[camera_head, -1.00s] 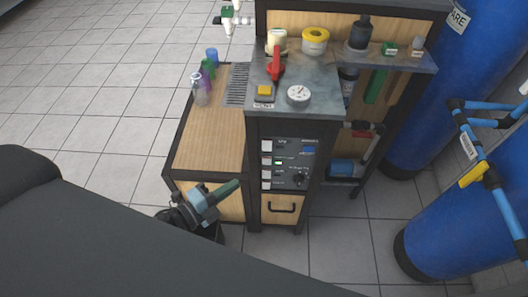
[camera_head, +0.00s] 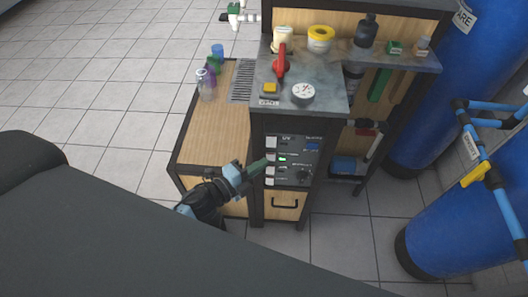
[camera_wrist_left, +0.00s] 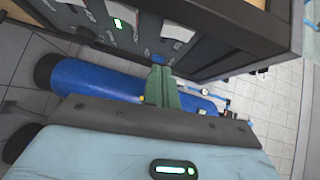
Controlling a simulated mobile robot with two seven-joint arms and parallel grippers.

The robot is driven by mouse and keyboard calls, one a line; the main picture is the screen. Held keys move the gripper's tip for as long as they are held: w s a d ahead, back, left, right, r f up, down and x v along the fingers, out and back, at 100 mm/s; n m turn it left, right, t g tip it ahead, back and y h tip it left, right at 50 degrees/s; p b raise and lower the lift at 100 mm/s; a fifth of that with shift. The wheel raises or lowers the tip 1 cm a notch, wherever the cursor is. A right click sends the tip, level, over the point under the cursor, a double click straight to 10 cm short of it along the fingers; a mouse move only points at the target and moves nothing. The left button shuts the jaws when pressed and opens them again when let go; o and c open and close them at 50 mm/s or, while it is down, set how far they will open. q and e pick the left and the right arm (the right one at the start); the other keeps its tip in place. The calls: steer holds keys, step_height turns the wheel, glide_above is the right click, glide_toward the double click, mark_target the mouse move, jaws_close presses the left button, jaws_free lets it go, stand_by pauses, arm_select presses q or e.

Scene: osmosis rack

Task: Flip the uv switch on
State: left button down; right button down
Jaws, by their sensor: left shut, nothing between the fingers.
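The dark control panel (camera_head: 297,150) is on the front of the rack, with a column of white rocker switches at its left edge. The top switch (camera_head: 270,141) sits beside a small label that seems to read UV; whether it is on or off is too small to tell. A green light (camera_head: 283,159) glows lower down and also shows in the left wrist view (camera_wrist_left: 118,23). My left gripper (camera_head: 264,164) is shut and empty, its green fingertips at the panel's left edge, below the top switch. Contact cannot be told. In the left wrist view, the shut fingers (camera_wrist_left: 161,75) point toward the panel. My right gripper is not in view.
A drawer with a black handle (camera_head: 285,204) is below the panel. Above it, a metal top (camera_head: 325,88) holds a red lever (camera_head: 281,62), a yellow button (camera_head: 270,88) and a gauge (camera_head: 303,92). Tiled floor is open at left.

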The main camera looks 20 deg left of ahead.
mark_target(274, 147)
arm_select(q)
steer(key=w, duration=0.5)
steer(key=shift+a+f, duration=0.2)
steer(key=shift+f, duration=0.15)
steer(key=shift+w+f+b, duration=0.15)
steer(key=shift+f+b, duration=0.3)
steer(key=shift+b, duration=0.3)
steer(key=shift+r, duration=0.35)
steer(key=shift+f, duration=0.1)
